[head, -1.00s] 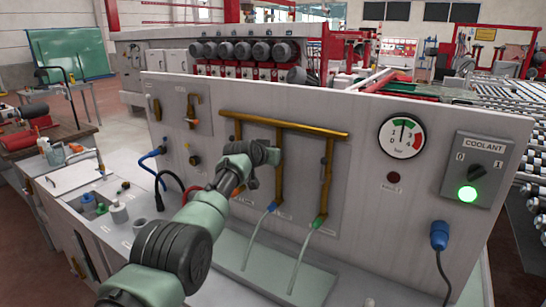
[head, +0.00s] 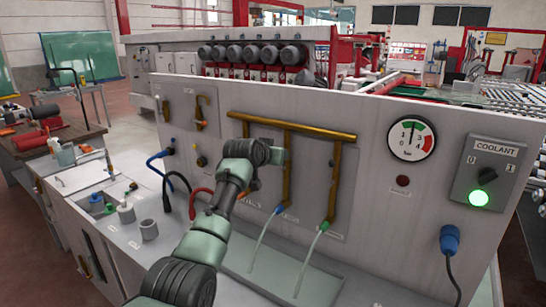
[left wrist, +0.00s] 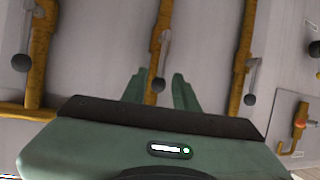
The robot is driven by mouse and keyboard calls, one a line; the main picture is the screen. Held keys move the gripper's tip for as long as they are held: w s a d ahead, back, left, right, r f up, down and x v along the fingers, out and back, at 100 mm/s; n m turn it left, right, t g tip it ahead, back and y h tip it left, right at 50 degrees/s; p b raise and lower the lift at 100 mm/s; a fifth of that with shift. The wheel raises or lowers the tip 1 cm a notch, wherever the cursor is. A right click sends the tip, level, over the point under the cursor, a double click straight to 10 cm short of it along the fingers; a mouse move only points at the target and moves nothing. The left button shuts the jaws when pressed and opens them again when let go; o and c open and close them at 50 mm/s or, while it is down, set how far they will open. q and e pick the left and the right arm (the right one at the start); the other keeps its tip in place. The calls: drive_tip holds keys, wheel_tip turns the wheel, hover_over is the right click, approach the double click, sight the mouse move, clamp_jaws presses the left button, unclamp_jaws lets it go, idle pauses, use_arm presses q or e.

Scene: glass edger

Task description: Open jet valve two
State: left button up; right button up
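Brass pipes hang from a brass manifold bar (head: 292,126) on the grey panel. The middle pipe (head: 288,185) and the right pipe (head: 333,185) end in clear hoses; the left one is mostly behind my gripper. My left gripper (head: 280,156) is at the middle pipe. In the left wrist view, which is upside down, the left gripper (left wrist: 160,75) is open. Its fingers stand either side of the middle valve's lever knob (left wrist: 158,85), with the pipe behind; contact cannot be told. The lever lies along its pipe, as do those of the neighbouring valves (left wrist: 22,62) (left wrist: 250,99). My right gripper is not in view.
A pressure gauge (head: 412,139) and a coolant switch (head: 488,175) with a lit green lamp are right of the pipes. A blue plug (head: 449,240) is below. Coloured hoses and small bottles (head: 126,213) are on the left. A shallow tray (head: 245,262) lies below the pipes.

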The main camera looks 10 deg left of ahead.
use_arm(q)
drive_tip(key=shift+b+v, duration=0.6)
drive_tip(key=shift+v, duration=1.4)
